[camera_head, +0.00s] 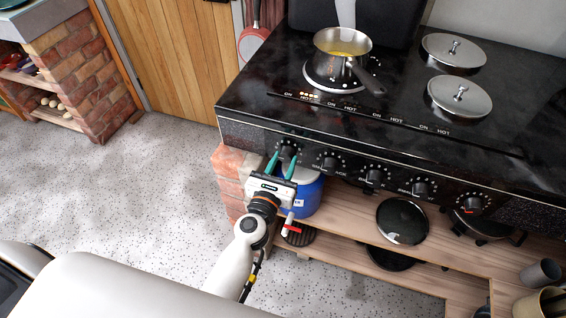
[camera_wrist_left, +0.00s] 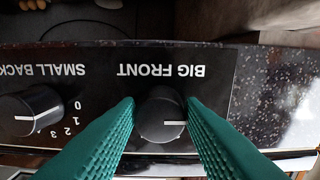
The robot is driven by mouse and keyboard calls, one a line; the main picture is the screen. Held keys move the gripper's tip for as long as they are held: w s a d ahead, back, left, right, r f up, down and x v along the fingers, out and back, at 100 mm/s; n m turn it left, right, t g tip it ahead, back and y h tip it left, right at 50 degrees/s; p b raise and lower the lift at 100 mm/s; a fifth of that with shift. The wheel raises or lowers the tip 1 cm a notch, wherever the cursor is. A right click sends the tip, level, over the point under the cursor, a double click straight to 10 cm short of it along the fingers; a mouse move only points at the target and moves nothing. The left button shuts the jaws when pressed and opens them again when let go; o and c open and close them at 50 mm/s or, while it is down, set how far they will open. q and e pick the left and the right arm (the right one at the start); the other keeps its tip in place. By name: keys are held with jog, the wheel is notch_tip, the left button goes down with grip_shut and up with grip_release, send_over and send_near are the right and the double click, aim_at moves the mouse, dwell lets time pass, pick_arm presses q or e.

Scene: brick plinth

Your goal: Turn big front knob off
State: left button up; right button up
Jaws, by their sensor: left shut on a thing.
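The big front knob (camera_wrist_left: 160,115) is a dark round knob under the upside-down label BIG FRONT in the left wrist view. In the head view it is the leftmost knob (camera_head: 289,150) on the stove's front panel. Its white pointer line points right in the wrist view. My left gripper (camera_head: 283,158) has its two green fingers on either side of the knob and is shut on it; the fingers also fill the lower wrist view (camera_wrist_left: 160,108). The fingers hide the scale around this knob. My right gripper is not in view.
The black stove top (camera_head: 250,103) carries a steel saucepan (camera_head: 340,65) with yellow contents on the left plate and two round metal lids at right. Orange lights glow near the pan. A blue pot (camera_head: 309,195) stands on the shelf behind my gripper. The small back knob (camera_wrist_left: 32,110) is beside.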

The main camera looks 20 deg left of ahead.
pick_arm(q)
jog(key=o, duration=1)
jog(key=s+b, duration=0.4)
jog(key=s, duration=0.8)
jog(key=shift+a, duration=0.2)
